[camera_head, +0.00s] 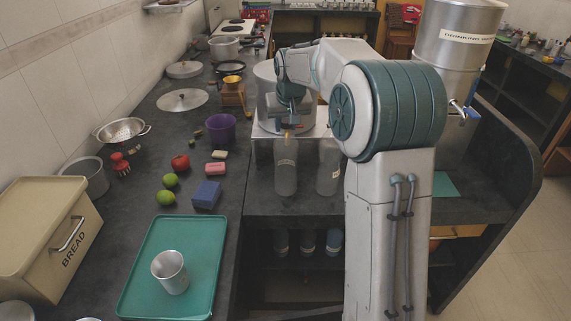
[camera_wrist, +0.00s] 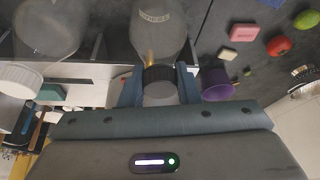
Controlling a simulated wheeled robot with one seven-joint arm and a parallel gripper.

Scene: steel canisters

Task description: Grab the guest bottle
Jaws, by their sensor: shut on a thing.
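A clear bottle with a small label stands upright on the dark counter in the head view (camera_head: 286,178). In the wrist view the bottle (camera_wrist: 160,38) has a dark cap (camera_wrist: 158,75) and a label too small to read surely. My gripper (camera_wrist: 158,84) is shut on this bottle at its cap and neck, one finger on each side. In the head view my gripper (camera_head: 291,128) is at the bottle's top and hides the cap. A second clear bottle (camera_head: 328,170) stands to the right; in the wrist view it (camera_wrist: 48,25) has a white cap (camera_wrist: 20,80).
A large metal canister (camera_head: 265,85) on a white stand is behind the bottles. To the left are a purple cup (camera_head: 221,130), a pink block (camera_head: 215,168), a blue block (camera_head: 206,194) and a green tray (camera_head: 207,295) with a metal cup.

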